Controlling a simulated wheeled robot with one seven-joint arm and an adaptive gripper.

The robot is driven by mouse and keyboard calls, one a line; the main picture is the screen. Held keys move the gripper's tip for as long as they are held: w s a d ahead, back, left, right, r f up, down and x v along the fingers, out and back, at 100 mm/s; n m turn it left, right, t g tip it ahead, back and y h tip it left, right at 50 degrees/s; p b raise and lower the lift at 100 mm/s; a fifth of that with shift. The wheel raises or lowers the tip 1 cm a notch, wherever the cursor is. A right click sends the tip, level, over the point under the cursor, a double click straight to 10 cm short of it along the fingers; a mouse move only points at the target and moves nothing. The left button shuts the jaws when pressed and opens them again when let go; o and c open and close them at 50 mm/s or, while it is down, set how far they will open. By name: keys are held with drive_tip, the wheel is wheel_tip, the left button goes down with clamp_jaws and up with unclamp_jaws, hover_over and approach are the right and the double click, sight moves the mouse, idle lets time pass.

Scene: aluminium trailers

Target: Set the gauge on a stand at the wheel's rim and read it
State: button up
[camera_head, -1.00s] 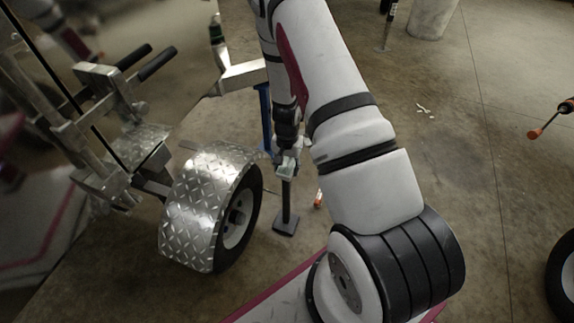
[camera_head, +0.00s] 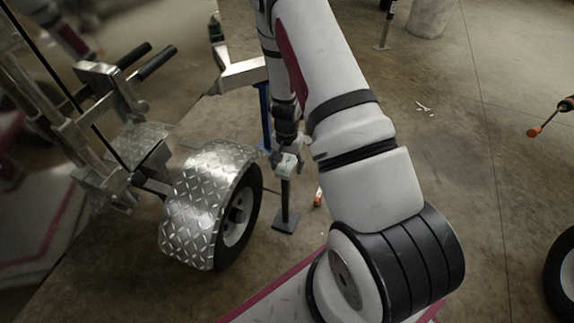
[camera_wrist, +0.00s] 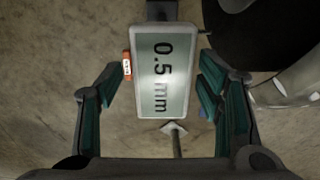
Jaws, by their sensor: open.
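The gauge (camera_wrist: 148,108) is a pale grey box with a green display that reads "0.5 mm", turned sideways in the wrist view. In the head view the gauge (camera_head: 288,168) is small, atop a black stand (camera_head: 285,205) with a square base on the floor, just right of the wheel. My gripper (camera_wrist: 161,68) is open, with a finger on each side of the gauge and visible gaps to it. The wheel (camera_head: 237,220) has a black tyre and pale rim under a diamond-plate fender (camera_head: 197,205); its tyre (camera_wrist: 255,40) is close to the gauge at upper right.
The aluminium trailer frame (camera_head: 110,110) stands left of the wheel, with a blue post (camera_head: 265,118) behind it. A small orange item (camera_head: 318,197) lies on the floor right of the stand. Another tyre (camera_head: 563,275) is at the right edge. Floor between is mostly clear.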

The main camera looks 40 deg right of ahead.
drive_tip(key=a+r+n+y+p, duration=0.1)
drive_tip(key=a+r+p, duration=0.15)
drive_tip(key=r, duration=0.85)
drive_tip(key=a+r+n+p, duration=0.1)
drive_tip(key=a+r, duration=0.2)
drive_tip(key=r, duration=0.8)
drive_tip(key=s+a+r+n+y, duration=0.1)
drive_tip(key=s+a+r+n, duration=0.2)
drive_tip(key=r, duration=0.4)
drive_tip(key=s+a+r, duration=0.3)
drive_tip(key=a+r, duration=0.1)
drive_tip(key=r, duration=0.2)
drive_tip(key=s+a+r+n, duration=0.1)
drive_tip(key=s+r+n, duration=0.1)
drive_tip(key=s, duration=0.6)
drive_tip(key=s+a+r+n+h, duration=0.1)
drive_tip(key=s+r+n, duration=0.1)
drive_tip(key=s+r, duration=0.3)
drive_tip(key=s+a+r+n+h, duration=0.1)
drive_tip(key=s+r, duration=0.3)
drive_tip(key=s, duration=0.8)
drive_tip(key=shift+s+a+n, duration=0.2)
drive_tip(key=shift+a+n, duration=0.05)
drive_tip(key=shift+n, duration=0.35)
